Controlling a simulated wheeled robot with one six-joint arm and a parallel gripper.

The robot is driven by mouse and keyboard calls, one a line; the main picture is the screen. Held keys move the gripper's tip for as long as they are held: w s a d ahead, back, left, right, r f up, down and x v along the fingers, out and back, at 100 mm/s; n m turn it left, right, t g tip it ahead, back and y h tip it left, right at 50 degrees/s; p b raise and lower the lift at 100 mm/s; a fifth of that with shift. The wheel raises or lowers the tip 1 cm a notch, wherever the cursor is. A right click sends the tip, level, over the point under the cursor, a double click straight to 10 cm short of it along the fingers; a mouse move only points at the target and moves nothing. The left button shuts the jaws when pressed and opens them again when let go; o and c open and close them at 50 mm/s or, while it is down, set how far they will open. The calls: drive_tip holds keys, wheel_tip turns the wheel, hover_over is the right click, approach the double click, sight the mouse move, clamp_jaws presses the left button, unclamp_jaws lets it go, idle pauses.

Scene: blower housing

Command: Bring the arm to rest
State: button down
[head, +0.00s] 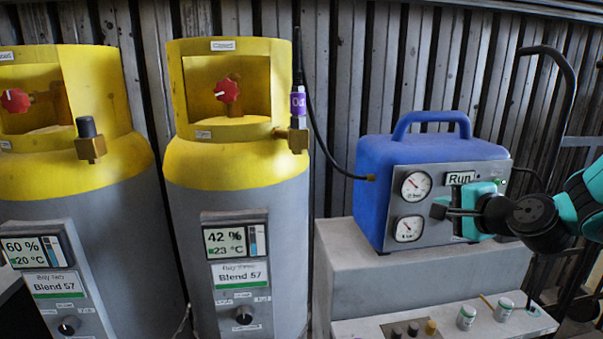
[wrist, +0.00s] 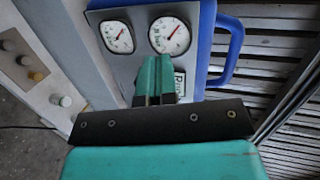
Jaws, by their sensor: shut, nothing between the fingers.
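My gripper (head: 440,211) is at the right in the head view, in front of the face of a blue machine (head: 415,152) with two gauges and a "Run" display. In the wrist view the fingers of my gripper (wrist: 153,100) are together with nothing between them. They point at the machine's front panel (wrist: 138,72), just below the gauges in that picture. I cannot tell whether the fingertips touch the panel. My arm comes in from the right edge of the head view.
Two yellow-topped grey cylinders (head: 185,240) (head: 115,215) stand at the left, with displays reading 42 % and 60 %. A black hose runs from the nearer one to the machine. A grey plinth (head: 420,275) carries the machine. A low panel with knobs (head: 413,329) lies in front.

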drive_tip(key=s+a+r+n+g+y, duration=0.1)
drive_tip(key=s+a+n+g+y, duration=0.3)
drive_tip(key=s+a+n+g, duration=0.75)
drive_tip(key=s+a+n+g+h, duration=0.1)
drive_tip(key=s+a+n, duration=0.1)
drive_tip(key=s+n, duration=0.3)
drive_tip(key=s+a+n+g+h+p, duration=0.1)
drive_tip(key=s+n, duration=0.5)
drive_tip(key=s, duration=0.7)
drive_tip(key=shift+s+a+g+h, duration=0.15)
drive_tip(key=shift+a+g+h, duration=0.45)
drive_tip(key=shift+a, duration=0.65)
